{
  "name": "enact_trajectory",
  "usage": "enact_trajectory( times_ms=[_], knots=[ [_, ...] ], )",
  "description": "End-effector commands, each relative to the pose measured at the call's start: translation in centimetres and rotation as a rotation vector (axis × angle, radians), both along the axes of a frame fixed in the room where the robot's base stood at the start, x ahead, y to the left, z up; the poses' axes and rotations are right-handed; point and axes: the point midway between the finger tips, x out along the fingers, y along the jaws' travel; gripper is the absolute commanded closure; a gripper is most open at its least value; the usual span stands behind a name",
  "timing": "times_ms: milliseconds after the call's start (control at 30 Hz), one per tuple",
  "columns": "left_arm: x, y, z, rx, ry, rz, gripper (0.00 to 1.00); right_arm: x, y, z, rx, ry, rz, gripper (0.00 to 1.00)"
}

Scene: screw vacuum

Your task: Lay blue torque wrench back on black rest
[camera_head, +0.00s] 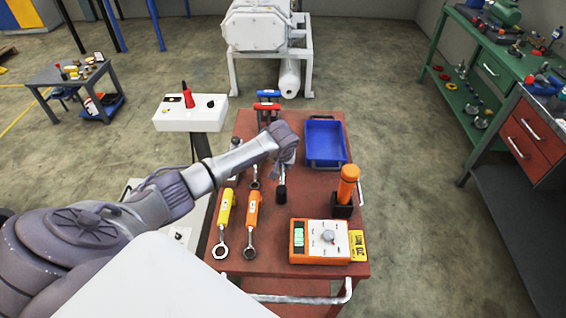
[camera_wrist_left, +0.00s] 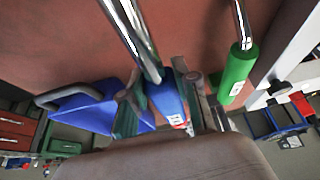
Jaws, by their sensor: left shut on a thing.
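My left gripper (camera_head: 286,152) is over the middle of the red cart top, shut on the blue torque wrench. In the left wrist view, the blue handle of the torque wrench (camera_wrist_left: 166,100) sits between the fingers (camera_wrist_left: 160,92), and its chrome shaft runs up out of frame. In the head view the gripper hides the handle; a dark end piece (camera_head: 281,192) shows below it, seemingly the wrench's head. I cannot clearly pick out the black rest; dark supports stand under a blue bar (camera_head: 268,93) and a red bar (camera_head: 266,106) at the cart's far end. My right gripper is not in view.
A blue tray (camera_head: 325,141) is right of the gripper. Yellow (camera_head: 225,211) and orange (camera_head: 253,212) wrenches lie to its left. An orange-handled tool in a black holder (camera_head: 342,211) and an orange tester (camera_head: 320,241) stand near. A green-handled tool (camera_wrist_left: 238,72) shows in the wrist view.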

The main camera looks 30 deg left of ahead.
Motion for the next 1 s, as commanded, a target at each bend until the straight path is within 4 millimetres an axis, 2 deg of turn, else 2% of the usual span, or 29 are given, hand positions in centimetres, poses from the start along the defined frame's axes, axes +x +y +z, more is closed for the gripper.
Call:
enact_trajectory(
  times_ms=[333,1000],
  knots=[
    [0.1,0.0,0.0,0.0,-0.002,0.0,1.0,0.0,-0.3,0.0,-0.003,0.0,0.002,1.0],
    [0.1,0.0,-1.1,0.0,-0.003,0.0,1.0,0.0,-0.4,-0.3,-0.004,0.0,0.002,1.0]
  ],
)
